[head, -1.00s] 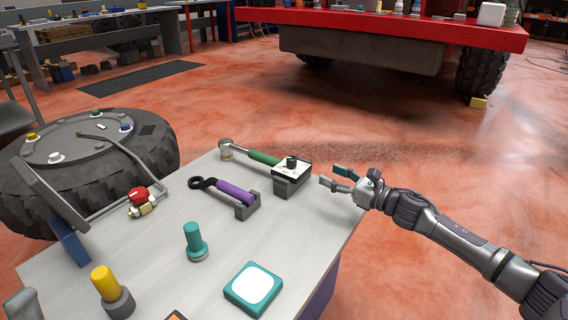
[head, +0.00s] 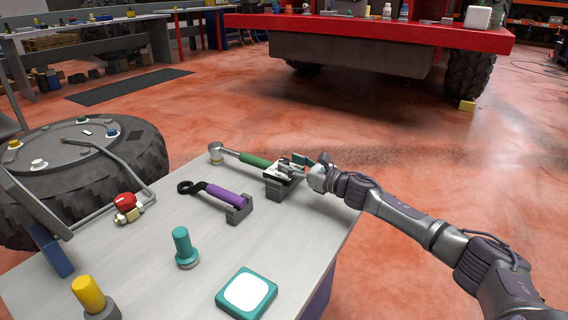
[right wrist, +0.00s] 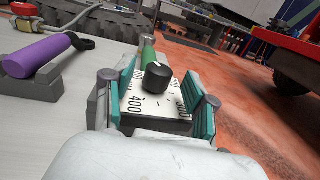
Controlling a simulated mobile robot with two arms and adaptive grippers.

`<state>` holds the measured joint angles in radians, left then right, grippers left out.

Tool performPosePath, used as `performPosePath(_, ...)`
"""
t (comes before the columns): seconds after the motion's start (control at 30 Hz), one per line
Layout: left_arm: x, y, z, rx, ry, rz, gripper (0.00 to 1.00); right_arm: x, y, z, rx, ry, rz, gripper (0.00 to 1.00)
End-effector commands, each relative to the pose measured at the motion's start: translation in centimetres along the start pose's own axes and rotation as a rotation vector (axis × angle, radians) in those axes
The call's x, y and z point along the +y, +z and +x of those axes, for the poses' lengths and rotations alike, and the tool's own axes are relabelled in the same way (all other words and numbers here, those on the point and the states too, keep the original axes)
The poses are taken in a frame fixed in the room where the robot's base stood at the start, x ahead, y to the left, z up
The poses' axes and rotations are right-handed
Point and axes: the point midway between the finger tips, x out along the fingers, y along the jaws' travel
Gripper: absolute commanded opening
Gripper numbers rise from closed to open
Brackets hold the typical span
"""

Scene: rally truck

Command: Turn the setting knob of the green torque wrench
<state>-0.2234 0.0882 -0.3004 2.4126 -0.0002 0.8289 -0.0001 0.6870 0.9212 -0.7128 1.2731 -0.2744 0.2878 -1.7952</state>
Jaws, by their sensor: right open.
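The green torque wrench (head: 256,160) lies on a grey holder near the right edge of the workbench, its ratchet head pointing to the back left. Its black setting knob (right wrist: 158,78) stands on a white dial plate (right wrist: 135,96) with numbers such as 400. My right gripper (head: 296,162) reaches in from the right over the dial end. In the right wrist view its teal-padded fingers (right wrist: 160,92) are open, one on each side of the knob, with a gap to it on both sides. In the head view the fingers mostly hide the knob. My left gripper is not in view.
A purple-handled wrench (head: 225,196) in its holder lies just left of the green one. A teal cylinder (head: 184,246), a teal-rimmed white pad (head: 247,292) and a yellow-topped piece (head: 90,296) stand nearer. A red-knobbed valve (head: 126,203) is at the left.

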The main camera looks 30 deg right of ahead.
Motion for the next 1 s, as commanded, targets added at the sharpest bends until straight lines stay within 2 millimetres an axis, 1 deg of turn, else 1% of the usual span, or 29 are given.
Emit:
performPosePath(0.03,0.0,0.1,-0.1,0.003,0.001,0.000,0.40,0.0,0.0,0.8,-0.003,-0.001,-0.001,0.57)
performPosePath(0.1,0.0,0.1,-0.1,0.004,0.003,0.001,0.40,0.0,0.0,1.7,-0.002,0.000,0.001,0.57)
performPosePath(0.2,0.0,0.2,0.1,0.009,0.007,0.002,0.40,0.0,0.0,2.5,-0.001,-0.001,0.001,0.57)
performPosePath(0.33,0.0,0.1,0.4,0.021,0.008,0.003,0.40,0.0,0.0,3.0,0.000,0.001,0.001,0.57)
performPosePath(0.57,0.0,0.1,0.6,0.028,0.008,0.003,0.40,0.0,0.0,3.0,0.000,0.000,0.000,0.57)
performPosePath(0.6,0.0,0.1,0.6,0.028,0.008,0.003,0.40,0.0,0.0,3.0,0.000,0.000,0.000,0.53)
performPosePath(0.67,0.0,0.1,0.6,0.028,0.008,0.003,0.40,0.0,0.0,3.0,0.000,0.000,0.000,0.43)
performPosePath(0.9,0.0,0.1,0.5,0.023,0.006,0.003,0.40,0.0,0.0,3.0,0.000,0.000,0.000,0.03)
performPosePath(0.93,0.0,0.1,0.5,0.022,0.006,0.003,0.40,0.0,0.0,3.0,0.000,0.000,0.000,0.00)
performPosePath(1.0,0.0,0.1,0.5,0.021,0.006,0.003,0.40,0.0,0.0,3.0,0.000,0.000,0.000,0.00)
